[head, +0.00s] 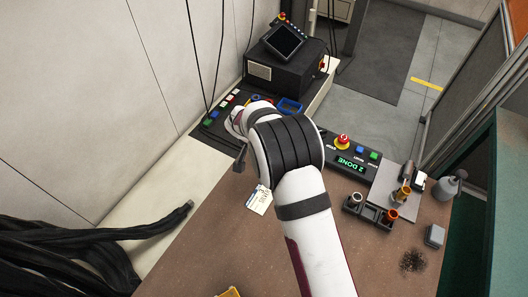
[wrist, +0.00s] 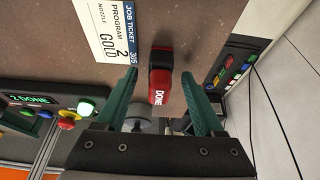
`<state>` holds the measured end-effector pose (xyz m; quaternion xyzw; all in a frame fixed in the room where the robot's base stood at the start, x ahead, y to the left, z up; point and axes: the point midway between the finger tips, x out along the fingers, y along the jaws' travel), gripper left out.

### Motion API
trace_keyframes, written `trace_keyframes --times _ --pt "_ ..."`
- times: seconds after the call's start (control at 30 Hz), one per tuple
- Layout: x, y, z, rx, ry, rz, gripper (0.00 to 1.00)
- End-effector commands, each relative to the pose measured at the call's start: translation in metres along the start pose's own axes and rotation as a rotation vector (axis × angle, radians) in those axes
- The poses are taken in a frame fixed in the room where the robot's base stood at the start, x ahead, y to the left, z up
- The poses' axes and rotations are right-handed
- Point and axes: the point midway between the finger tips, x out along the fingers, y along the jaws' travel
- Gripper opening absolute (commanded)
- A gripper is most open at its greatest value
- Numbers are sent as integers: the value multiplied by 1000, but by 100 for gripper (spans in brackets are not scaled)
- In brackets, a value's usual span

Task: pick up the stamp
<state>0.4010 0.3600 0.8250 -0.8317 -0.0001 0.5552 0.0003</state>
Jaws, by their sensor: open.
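The stamp (wrist: 160,82) is red with a black end and carries the word DONE. In the wrist view it shows between the two green fingers of my gripper (wrist: 159,77), with a gap on each side. My gripper is open and empty. I cannot tell how far the fingertips reach along the stamp. In the head view my white arm covers the stamp and most of the gripper.
A job ticket (head: 259,200) lies on the brown table (head: 200,240) close by; it also shows in the wrist view (wrist: 125,30). A control box (head: 352,158) reading 2 DONE stands to the right. Black cables (head: 80,250) lie at left.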

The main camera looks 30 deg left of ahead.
Motion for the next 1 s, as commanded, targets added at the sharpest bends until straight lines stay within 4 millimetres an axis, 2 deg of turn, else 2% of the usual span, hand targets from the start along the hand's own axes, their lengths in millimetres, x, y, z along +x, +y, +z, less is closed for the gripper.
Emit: trace_keyframes --times 0.1,0.27,0.37,0.67,1.0 --pt "10 0 0 0 1 1 70" --pt "10 0 0 0 1 0 70" --pt "10 0 0 0 1 0 56" --pt "10 0 0 0 1 0 2" --pt "9 0 0 0 1 0 0"
